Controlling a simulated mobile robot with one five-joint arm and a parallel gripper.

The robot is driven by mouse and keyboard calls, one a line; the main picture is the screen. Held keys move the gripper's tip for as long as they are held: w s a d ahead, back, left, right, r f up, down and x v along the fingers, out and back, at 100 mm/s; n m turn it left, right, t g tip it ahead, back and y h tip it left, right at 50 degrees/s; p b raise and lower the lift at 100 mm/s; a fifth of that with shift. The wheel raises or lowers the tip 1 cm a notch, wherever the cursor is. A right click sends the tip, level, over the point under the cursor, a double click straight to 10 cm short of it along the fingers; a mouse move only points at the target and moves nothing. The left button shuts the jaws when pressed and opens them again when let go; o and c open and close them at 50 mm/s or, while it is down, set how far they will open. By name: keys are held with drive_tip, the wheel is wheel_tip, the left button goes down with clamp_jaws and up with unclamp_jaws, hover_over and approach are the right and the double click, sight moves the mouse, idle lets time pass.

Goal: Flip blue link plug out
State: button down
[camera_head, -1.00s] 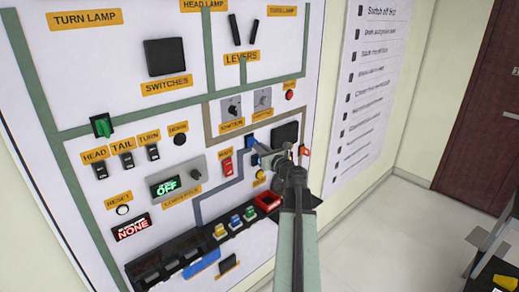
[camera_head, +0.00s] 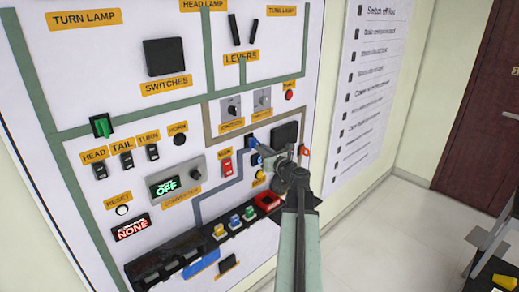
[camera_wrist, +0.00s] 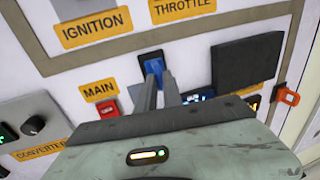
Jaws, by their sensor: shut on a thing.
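The blue link plug (camera_wrist: 154,68) sits in a dark socket on the panel, under the ignition and throttle labels. It also shows as a small blue patch in the head view (camera_head: 253,159). My gripper (camera_wrist: 160,84) is at the plug, its two thin fingers shut on it. In the head view my gripper (camera_head: 263,157) reaches the panel from the right. The lower part of the plug is hidden by the fingers.
A black square box (camera_wrist: 246,62) is right of the plug. The red main switch (camera_wrist: 107,108) is at lower left. An orange-red piece (camera_wrist: 288,96) sticks out at the panel's right edge. Small coloured plugs (camera_head: 234,221) stand on the ledge below.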

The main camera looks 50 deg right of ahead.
drive_tip(key=shift+s, duration=0.55)
drive_tip(key=c, duration=1.5)
unclamp_jaws()
drive_tip(key=shift+s, duration=0.1)
drive_tip(key=v, duration=0.7)
drive_tip(key=shift+s+a, duration=0.2)
drive_tip(key=shift+s, duration=0.15)
drive_tip(key=shift+f, duration=0.1)
